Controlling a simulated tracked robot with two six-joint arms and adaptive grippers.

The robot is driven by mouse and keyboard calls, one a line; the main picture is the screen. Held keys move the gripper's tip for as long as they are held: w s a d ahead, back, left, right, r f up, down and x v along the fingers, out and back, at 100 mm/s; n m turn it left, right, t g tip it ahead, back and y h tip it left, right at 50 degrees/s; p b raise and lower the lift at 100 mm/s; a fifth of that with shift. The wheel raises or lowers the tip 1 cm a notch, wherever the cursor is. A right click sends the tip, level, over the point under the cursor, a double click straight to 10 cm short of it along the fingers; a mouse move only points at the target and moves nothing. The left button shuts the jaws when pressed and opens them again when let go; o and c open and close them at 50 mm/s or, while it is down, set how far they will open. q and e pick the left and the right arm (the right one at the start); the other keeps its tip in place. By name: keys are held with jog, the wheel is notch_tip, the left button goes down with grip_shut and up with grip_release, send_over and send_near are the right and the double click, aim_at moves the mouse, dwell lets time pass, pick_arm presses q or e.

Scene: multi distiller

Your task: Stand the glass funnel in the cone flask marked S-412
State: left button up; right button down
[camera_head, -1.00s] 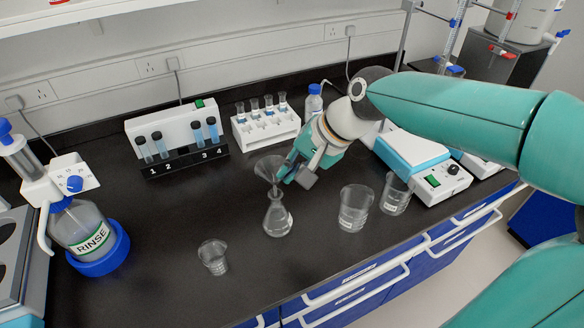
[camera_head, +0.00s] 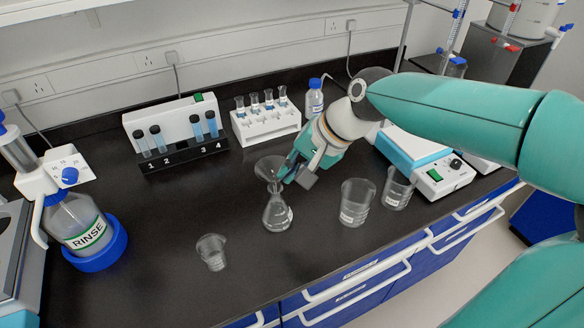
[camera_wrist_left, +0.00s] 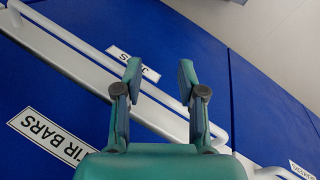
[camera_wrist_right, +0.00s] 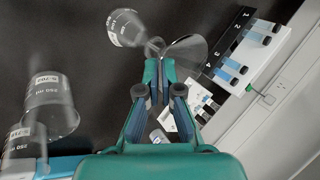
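The clear glass funnel (camera_head: 270,168) is upright above the cone flask (camera_head: 277,214) in the head view, its stem at the flask's mouth. I cannot tell how far the stem is inside. My right gripper (camera_head: 284,176) is beside the funnel's lower cone, its fingertips close together on it. In the right wrist view the funnel (camera_wrist_right: 187,48) lies just past the fingertips (camera_wrist_right: 159,66), and the flask (camera_wrist_right: 125,28) is beyond, with a label too small to read. My left gripper (camera_wrist_left: 158,72) is open and empty, in front of blue drawers.
Beakers stand right (camera_head: 356,202) and front left (camera_head: 211,252) of the flask, another (camera_head: 398,188) farther right. A tube rack (camera_head: 268,124), a numbered vial stand (camera_head: 186,153) and a reagent bottle (camera_head: 314,98) are behind. A rinse bottle (camera_head: 84,228) stands left. The bench between is clear.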

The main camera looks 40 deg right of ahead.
jog(key=shift+f+b, duration=0.4)
jog(key=shift+f, duration=0.2)
jog(key=c, duration=1.2)
grip_release()
jog(key=shift+c, duration=0.2)
jog(key=v, duration=1.2)
